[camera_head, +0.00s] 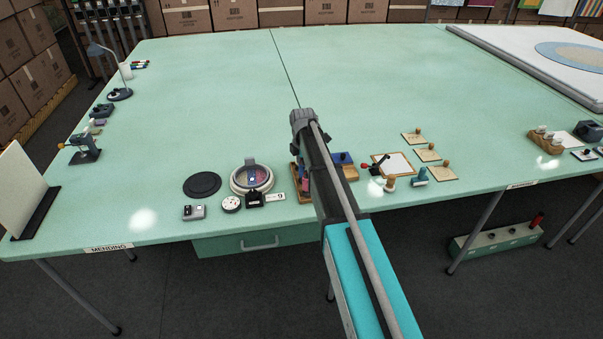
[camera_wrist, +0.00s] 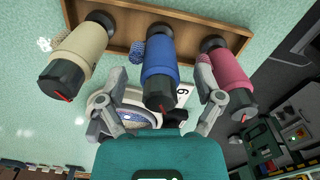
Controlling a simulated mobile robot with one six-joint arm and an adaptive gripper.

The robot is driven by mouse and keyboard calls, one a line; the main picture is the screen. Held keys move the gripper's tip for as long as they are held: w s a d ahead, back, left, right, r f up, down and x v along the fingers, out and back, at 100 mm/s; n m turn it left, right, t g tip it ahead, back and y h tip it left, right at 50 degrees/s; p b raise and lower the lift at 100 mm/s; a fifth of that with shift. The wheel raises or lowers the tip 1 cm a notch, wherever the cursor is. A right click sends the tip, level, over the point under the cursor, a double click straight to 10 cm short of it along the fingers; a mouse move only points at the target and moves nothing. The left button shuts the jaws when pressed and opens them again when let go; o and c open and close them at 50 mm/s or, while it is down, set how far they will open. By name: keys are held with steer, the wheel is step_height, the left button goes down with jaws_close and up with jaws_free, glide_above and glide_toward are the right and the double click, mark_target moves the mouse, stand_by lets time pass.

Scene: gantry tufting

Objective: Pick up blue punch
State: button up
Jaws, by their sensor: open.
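The blue punch (camera_wrist: 158,48) stands in the middle of a wooden rack (camera_wrist: 140,35), in the wrist view. It has a blue sleeve and a dark end cap with a red mark. A cream punch (camera_wrist: 85,48) is to its left and a pink punch (camera_wrist: 230,75) to its right. My gripper (camera_wrist: 157,78) is open and empty, one finger on each side of the blue punch in the picture. The right finger shows between the blue and pink punches. I cannot tell whether either finger touches. In the head view my arm hides the blue punch and my gripper.
The green table (camera_head: 210,90) is wide and clear at the back. A round dial device (camera_head: 251,179) and a black disc (camera_head: 202,184) lie left of my arm. A blue block (camera_head: 343,158), a clipboard (camera_head: 393,164) and wooden stamps lie to the right.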

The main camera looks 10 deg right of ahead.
jaws_close()
steer(key=shift+r, duration=0.15)
stand_by(0.4)
step_height(320, 180, up, 10)
steer(key=p, duration=1)
stand_by(0.4)
steer(key=c, duration=0.7)
jaws_free()
steer(key=c, duration=0.4)
steer(key=shift+d, duration=0.15)
